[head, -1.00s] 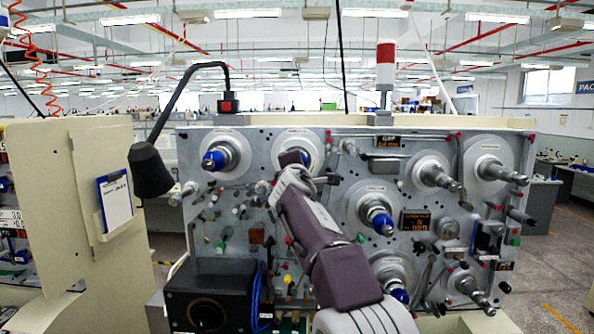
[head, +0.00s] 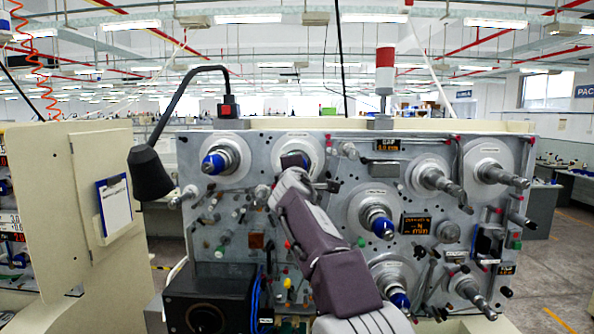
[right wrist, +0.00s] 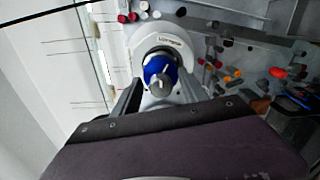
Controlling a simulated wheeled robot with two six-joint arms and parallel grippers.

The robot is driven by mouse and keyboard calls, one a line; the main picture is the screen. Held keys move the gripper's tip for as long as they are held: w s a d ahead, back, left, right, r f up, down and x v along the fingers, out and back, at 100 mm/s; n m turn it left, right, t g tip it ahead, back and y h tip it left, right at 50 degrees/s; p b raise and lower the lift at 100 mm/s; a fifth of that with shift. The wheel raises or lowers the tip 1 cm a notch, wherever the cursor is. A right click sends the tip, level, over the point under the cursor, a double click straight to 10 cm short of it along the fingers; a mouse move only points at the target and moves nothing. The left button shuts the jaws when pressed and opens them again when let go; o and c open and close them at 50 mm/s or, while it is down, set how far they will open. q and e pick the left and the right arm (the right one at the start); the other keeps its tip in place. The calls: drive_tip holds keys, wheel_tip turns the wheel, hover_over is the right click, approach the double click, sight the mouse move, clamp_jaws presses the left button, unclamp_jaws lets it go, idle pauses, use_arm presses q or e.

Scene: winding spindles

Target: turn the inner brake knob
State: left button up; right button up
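In the head view, my right gripper (head: 296,174) is at the upper middle spindle of the grey winding panel and partly hides it. In the right wrist view, my gripper's two fingers (right wrist: 163,90) stand apart, one on each side of the blue hub (right wrist: 157,66) with a grey knob end (right wrist: 160,84) towards the camera. I see no clear contact between the fingers and the knob. A pale labelled disc (right wrist: 160,43) lies behind the hub. My left gripper is not in view.
Other spindles stick out of the panel, including a blue-hubbed one at upper left (head: 220,160) and one at centre (head: 378,222). A black lamp (head: 150,170) hangs at the left. A dark box (head: 208,300) sits at lower left. Small coloured knobs surround the spindles.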

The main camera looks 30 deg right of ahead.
drive_tip(key=b+v, duration=0.5)
drive_tip(key=v, duration=0.4)
drive_tip(key=shift+d, duration=0.1)
